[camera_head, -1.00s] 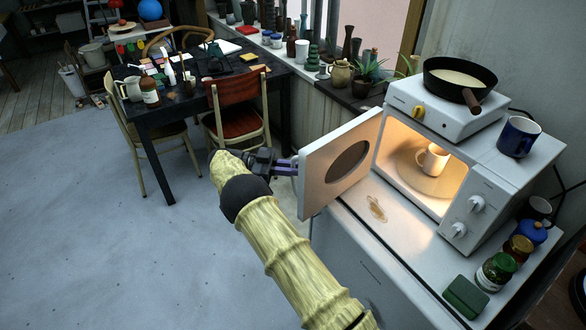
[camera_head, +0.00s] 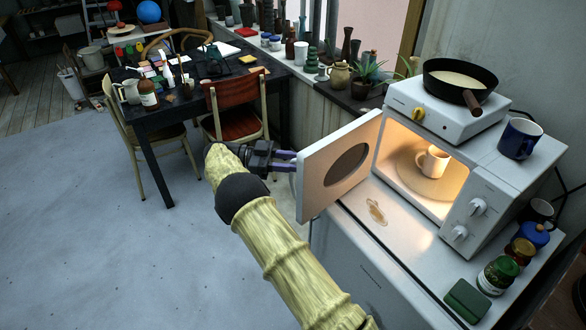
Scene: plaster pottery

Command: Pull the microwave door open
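The white microwave (camera_head: 480,172) stands on a white cabinet at the right. Its door (camera_head: 320,188) is swung wide open to the left, showing the lit inside with a white mug (camera_head: 432,160) on the turntable. My gripper (camera_head: 291,160) is at the door's outer left edge. Its two purple fingers look parted, with a gap between them and nothing visible held. The tips are close to the door edge; I cannot tell whether they touch it. The door's outer face and handle are mostly hidden.
A pan (camera_head: 459,78) on a hot plate and a blue mug (camera_head: 519,138) stand on the microwave. Jars (camera_head: 497,274) and a green box (camera_head: 466,299) stand at the cabinet's right end. A dark table (camera_head: 175,105) with chairs is behind. Floor at left is clear.

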